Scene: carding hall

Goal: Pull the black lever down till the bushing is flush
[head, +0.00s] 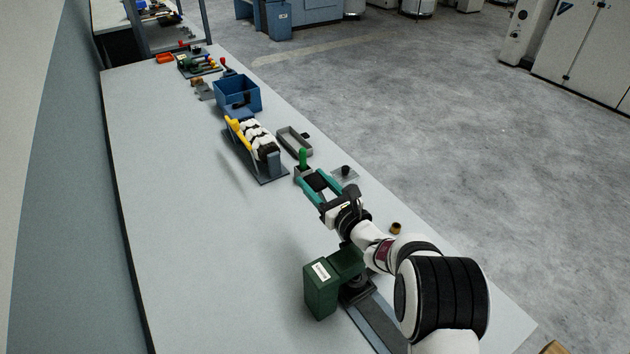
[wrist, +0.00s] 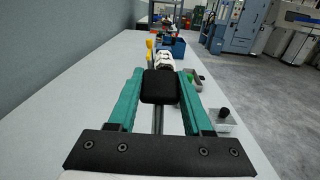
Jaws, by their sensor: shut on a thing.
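My gripper (head: 317,181) has two teal fingers, shut on the black lever (wrist: 160,87). The lever's black block-shaped grip sits between the fingertips in the wrist view, where my gripper (wrist: 160,84) reaches forward along the table. A thin dark rod runs from the grip back under my gripper. A dark green press-like body (head: 320,289) with a white label stands below my wrist in the head view; my arm covers part of it. The join between lever and body is hidden. I cannot make out the bushing's seating.
A small brass-and-black round piece (head: 395,228) lies right of my wrist. Ahead are a small green-handled piece (head: 303,159), a grey open frame (head: 294,140), a rack of white pieces (head: 262,147) and a blue bin (head: 237,92). The table's left side is clear.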

